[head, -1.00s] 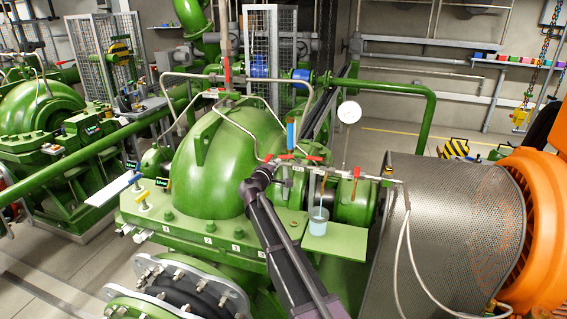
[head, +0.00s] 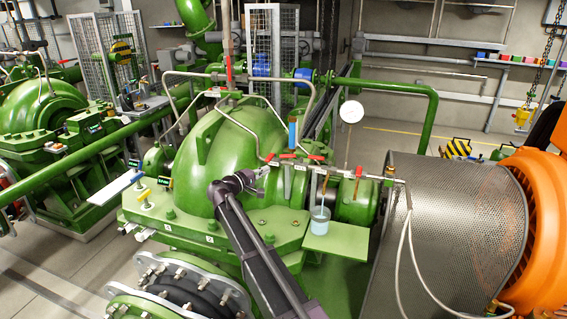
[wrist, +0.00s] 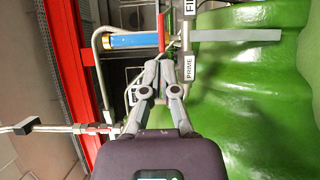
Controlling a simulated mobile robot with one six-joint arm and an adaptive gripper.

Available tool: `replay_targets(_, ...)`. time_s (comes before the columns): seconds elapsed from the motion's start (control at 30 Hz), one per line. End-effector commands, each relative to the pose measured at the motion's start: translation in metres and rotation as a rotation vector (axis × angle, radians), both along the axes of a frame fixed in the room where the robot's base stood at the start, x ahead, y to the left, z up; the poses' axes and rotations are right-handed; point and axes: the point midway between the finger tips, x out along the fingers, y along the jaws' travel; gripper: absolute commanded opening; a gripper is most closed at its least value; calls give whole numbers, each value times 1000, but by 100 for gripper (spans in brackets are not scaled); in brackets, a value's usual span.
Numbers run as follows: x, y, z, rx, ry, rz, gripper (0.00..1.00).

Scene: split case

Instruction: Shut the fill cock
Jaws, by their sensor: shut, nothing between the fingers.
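A label reading "FI…", cut off by the frame edge (wrist: 189,8), shows at the top of the wrist view, with a "PRIME" label (wrist: 190,66) below it. A red lever (wrist: 161,32) stands close to these labels, just beyond my fingertips; I cannot tell for sure which cock it belongs to. In the head view, red levers (head: 288,155) sit on the thin pipework beside the green pump casing (head: 225,150). My gripper (wrist: 164,64) is shut and empty, its fingertips just short of the lever and pipework. Whether they touch anything is unclear.
A blue tube (wrist: 132,40) lies beside the red lever; it stands upright in the head view (head: 292,133). A cup (head: 320,218) stands on a green shelf (head: 338,240). A mesh guard (head: 450,220) and a round gauge (head: 351,111) are to the right.

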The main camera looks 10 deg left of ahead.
Motion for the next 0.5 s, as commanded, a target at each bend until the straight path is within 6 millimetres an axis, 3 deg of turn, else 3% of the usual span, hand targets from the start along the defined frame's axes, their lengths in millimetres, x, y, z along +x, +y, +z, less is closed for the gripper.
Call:
replay_targets(0.27, 9, -7, 0, 0, 0, -1, 0)
replay_targets(0.5, 30, -25, 0, 0, 0, -1, 0)
